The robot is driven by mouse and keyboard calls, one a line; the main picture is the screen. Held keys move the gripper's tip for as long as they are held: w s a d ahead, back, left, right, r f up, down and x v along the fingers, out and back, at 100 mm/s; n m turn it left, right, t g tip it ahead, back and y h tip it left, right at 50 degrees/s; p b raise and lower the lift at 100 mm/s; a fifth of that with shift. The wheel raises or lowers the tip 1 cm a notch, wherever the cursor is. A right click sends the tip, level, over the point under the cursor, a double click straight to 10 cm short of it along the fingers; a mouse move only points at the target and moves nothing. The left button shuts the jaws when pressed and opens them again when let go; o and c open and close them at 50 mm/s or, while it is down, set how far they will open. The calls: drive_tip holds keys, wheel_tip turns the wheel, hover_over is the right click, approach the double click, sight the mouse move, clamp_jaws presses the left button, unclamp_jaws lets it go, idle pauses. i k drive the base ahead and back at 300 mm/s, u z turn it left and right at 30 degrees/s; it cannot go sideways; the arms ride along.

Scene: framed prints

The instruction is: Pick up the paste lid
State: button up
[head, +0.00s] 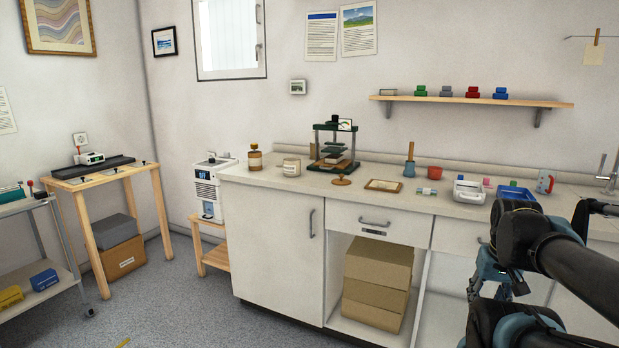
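A small round brown lid with a knob (341,181) lies on the counter in front of the dark green press; it looks like the paste lid. A cream jar with a label (292,168) stands to its left, and is likely the paste jar. My gripper (490,285) hangs at the lower right, in front of the counter's cabinets, well to the right of the lid and apart from it. My arm links partly cover it, so its fingers do not show clearly.
The counter (260,182) also holds a brown bottle (255,158), the press (334,146), a wooden frame (383,186), a brush pot (409,168), a white tray (468,192) and a blue tray (516,193). Cardboard boxes (378,275) sit below. Open floor lies at left.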

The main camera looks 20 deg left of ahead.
sight(338, 182)
drive_tip(key=u, duration=1.25)
